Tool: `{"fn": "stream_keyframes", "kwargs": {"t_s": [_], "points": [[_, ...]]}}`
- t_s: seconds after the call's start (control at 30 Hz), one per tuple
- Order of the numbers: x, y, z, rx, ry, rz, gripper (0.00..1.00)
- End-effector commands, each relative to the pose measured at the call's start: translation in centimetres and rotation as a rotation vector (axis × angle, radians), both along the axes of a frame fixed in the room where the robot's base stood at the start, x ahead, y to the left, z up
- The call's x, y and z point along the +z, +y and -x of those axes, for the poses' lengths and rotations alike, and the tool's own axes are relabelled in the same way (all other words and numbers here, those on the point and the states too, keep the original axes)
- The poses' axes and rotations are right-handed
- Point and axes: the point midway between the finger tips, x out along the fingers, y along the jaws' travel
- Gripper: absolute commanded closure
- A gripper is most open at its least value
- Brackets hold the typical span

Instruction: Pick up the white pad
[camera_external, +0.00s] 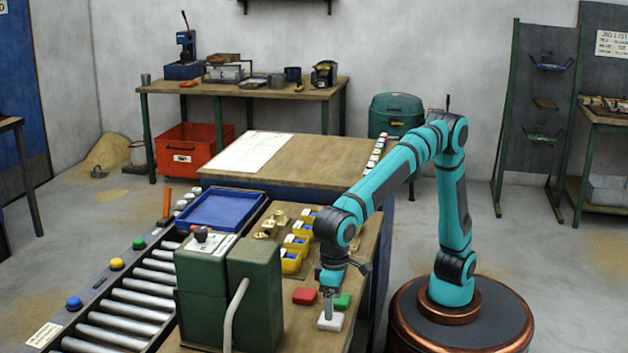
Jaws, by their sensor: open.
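The white pad (330,322) lies flat on the wooden bench near its front right part. My gripper (328,312) points down directly over the white pad, with its fingertips at or just above it. Its jaws are open, and from this view I cannot tell whether they touch the pad or straddle it. Part of the pad's top is hidden behind the fingers. A red pad (305,296) lies just behind and left of the white pad, and a green pad (342,301) just behind and right, close to my gripper.
A green machine (253,290) with a grey handle stands left of the pads. Yellow bins (291,262) and brass parts (266,228) sit behind them. Bare bench shows around the white pad.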

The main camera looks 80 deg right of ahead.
Motion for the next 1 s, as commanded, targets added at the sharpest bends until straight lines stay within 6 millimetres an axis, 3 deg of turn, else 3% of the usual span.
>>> {"fn": "stream_keyframes", "kwargs": {"t_s": [0.4, 0.63, 0.9, 1.0], "points": [[-4.8, -0.1, -0.4, 0.000, 0.001, 0.003, 0.20], [-4.9, -0.1, -0.4, 0.000, 0.000, 0.001, 0.20], [-4.9, -0.1, -0.4, 0.000, 0.000, 0.001, 0.69], [-4.9, -0.1, -0.4, 0.000, 0.000, 0.001, 0.69]]}}
